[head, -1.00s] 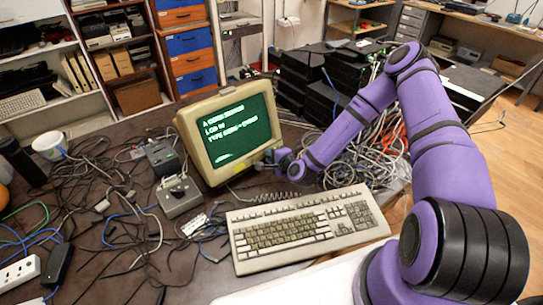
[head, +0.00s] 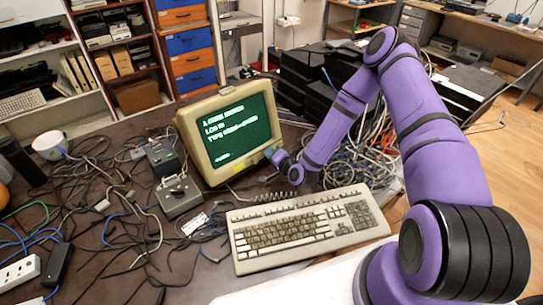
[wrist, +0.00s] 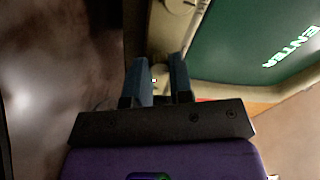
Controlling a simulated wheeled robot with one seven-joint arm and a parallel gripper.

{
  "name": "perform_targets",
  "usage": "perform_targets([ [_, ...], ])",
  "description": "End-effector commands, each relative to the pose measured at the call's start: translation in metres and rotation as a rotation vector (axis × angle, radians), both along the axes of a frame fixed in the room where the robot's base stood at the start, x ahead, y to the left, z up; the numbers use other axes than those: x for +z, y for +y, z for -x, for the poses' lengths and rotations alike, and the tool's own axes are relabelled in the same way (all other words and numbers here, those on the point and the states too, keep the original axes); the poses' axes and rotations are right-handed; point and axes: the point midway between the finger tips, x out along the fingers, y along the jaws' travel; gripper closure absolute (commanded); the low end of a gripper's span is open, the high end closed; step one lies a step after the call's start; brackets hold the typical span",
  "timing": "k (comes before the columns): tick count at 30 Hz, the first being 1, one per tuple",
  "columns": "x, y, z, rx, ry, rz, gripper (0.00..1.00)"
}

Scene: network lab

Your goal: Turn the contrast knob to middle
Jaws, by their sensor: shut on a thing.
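The beige terminal monitor (head: 195,135) stands on the desk, its lit green screen (head: 238,128) facing the keyboard. My gripper (head: 270,153) is at the lower right edge of the monitor's bezel. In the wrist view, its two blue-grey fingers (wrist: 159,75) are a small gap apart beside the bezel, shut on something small. The contrast knob itself is not clearly visible; it appears to be between the fingers. Its pointer and setting cannot be read. The screen (wrist: 260,40) fills the upper right of the wrist view.
A beige keyboard (head: 305,228) lies in front of the monitor with its coiled cord. A grey box with a lever (head: 178,195) stands to the left. Cables cover the left of the desk and lie tangled right of the monitor, beside stacked black equipment (head: 305,95).

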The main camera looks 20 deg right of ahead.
Motion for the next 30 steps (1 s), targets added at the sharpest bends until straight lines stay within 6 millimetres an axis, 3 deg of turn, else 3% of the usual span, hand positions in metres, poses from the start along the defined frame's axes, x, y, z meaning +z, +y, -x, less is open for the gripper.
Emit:
perform_targets([
  [10, -0.001, 0.0, 0.001, 0.001, 0.004, 0.003, 1.0],
  [11, -0.001, 0.0, 0.001, 0.001, 0.004, 0.003, 0.77],
  [14, -0.001, 0.0, 0.001, 0.001, 0.003, 0.002, 0.54],
  [24, 0.0, -0.001, 0.003, 0.0, 0.002, 0.002, 0.53],
  [30, 0.006, -0.008, 0.024, 0.001, 0.003, 0.0, 0.53],
])
